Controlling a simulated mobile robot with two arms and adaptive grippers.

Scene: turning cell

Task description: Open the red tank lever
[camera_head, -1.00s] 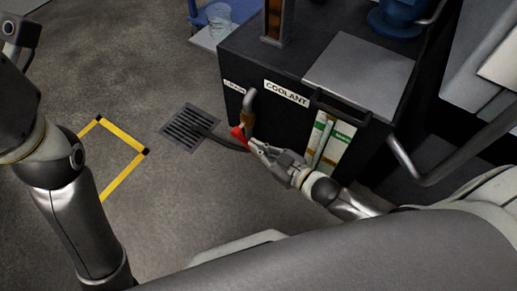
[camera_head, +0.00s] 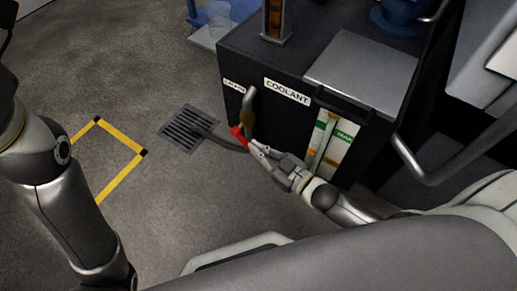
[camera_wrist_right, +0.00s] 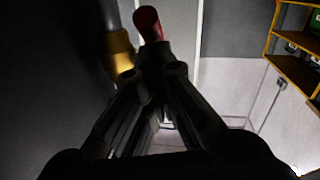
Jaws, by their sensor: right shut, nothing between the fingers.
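The red lever (camera_head: 238,134) sits on a brass valve (camera_head: 247,117) below a grey pipe on the front of the black coolant tank (camera_head: 285,120). My right gripper (camera_head: 252,146) is shut and empty, with its fingertips at the red lever. In the right wrist view the red lever (camera_wrist_right: 148,24) stands just beyond the closed fingertips (camera_wrist_right: 152,55), with the brass valve (camera_wrist_right: 121,48) to its left. I cannot tell whether the fingers touch the lever. My left arm is at the left edge of the head view, and its gripper is not in view.
A floor drain grate (camera_head: 188,128) lies left of the tank, with a dark hose (camera_head: 226,142) running to it. A yellow floor marking (camera_head: 122,135) is farther left. A bent metal rail (camera_head: 425,170) stands right of the tank. The floor between is clear.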

